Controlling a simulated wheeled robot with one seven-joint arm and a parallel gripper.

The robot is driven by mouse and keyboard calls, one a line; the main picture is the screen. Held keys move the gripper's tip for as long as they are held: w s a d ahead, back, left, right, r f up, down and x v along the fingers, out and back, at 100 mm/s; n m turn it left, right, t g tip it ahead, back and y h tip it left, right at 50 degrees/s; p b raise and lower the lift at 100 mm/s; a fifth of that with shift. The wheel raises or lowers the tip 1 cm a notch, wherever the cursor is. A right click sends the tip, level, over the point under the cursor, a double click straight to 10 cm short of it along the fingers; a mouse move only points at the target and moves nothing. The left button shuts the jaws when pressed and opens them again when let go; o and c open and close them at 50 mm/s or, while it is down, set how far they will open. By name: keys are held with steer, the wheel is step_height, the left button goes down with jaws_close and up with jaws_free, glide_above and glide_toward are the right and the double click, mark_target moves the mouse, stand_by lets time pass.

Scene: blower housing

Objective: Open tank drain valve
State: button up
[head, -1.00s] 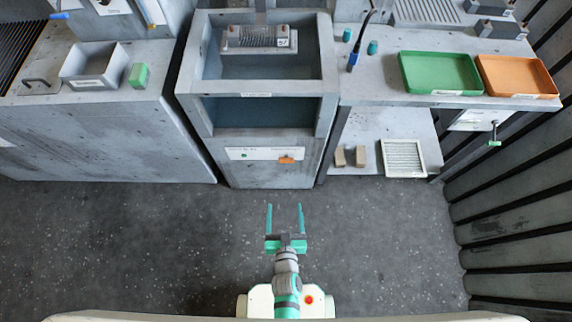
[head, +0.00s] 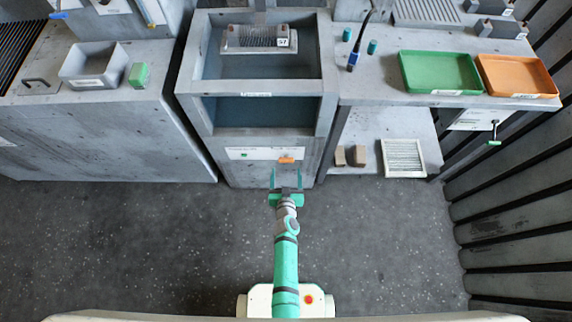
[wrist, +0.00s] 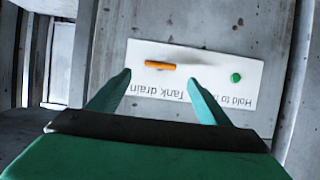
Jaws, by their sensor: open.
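The tank drain valve handle (head: 286,160) is a small orange lever on a white label panel (head: 259,154) on the front of the grey tank cabinet. In the wrist view the orange handle (wrist: 160,65) lies nearly level beside the upside-down words "Tank drain". My gripper (head: 286,173) is open and empty, just in front of the panel and close to the handle. In the wrist view its two teal fingers (wrist: 158,80) point at the panel, with the handle between and beyond their tips. No contact shows.
A green button (wrist: 236,77) sits on the same panel, beside "Hold to" text. The open tank (head: 262,112) is above. A lower shelf (head: 375,125) with two brown blocks and a white filter (head: 403,158) is to the right. The floor in front is clear.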

mark_target(286, 160)
steer(key=shift+x, duration=2.85)
steer(key=c, duration=1)
